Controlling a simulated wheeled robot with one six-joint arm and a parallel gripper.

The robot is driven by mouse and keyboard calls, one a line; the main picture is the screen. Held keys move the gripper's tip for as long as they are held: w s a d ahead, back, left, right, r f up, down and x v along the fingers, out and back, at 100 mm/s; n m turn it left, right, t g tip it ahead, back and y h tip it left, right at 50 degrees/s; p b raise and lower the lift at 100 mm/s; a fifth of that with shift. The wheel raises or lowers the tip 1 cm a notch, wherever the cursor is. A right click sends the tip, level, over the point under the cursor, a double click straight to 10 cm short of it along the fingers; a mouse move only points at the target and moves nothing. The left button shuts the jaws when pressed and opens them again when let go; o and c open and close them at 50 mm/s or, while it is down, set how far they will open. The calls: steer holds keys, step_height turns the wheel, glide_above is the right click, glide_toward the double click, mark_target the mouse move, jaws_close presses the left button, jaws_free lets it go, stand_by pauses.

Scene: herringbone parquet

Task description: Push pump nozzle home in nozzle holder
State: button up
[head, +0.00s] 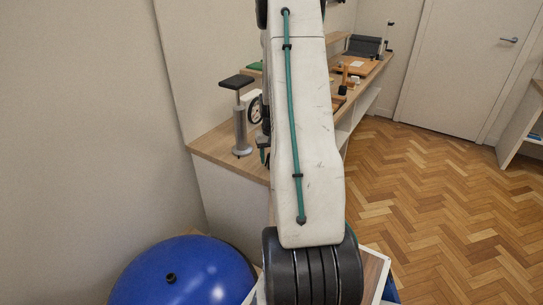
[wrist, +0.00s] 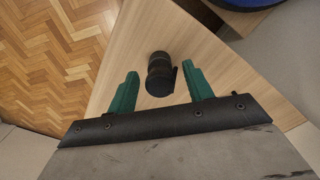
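In the wrist view a short black cylindrical piece with a small side lever, which looks like the pump nozzle (wrist: 160,76), stands on the pale wood bench top. My gripper (wrist: 162,68) is open, its two green fingers on either side of it with a visible gap each side. The nozzle holder cannot be told apart from the black piece, nor can how deep the nozzle sits. In the head view the grey pump (head: 241,130) with a black top handle and a round gauge (head: 255,107) stands on the bench's near end. My arm hides most of the gripper there.
The wooden bench (head: 215,148) runs back along the wall, with an orange-brown board (head: 362,66) and other items farther along. A big blue ball (head: 190,275) lies at the near left. The parquet floor (head: 430,190) at the right is clear.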

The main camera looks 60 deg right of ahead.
steer(key=shift+r, duration=0.1)
step_height(320, 180, up, 8)
steer(key=shift+f, duration=0.15)
stand_by(0.4)
stand_by(0.5)
steer(key=shift+s+a+f, duration=0.1)
steer(key=shift+s+a, duration=0.15)
steer(key=shift+a, duration=0.05)
steer(key=s+a+r+n, duration=0.3)
steer(key=s+a+r, duration=0.2)
steer(key=a, duration=0.9)
steer(key=s+a+r+n+t, duration=0.1)
steer(key=s+a+r+n, duration=0.2)
steer(key=a, duration=1.2)
steer(key=s+a+r+n, duration=0.3)
steer(key=s+a+r, duration=0.4)
steer(key=a+r, duration=0.5)
steer(key=shift+a+r, duration=0.2)
steer(key=shift+a, duration=0.95)
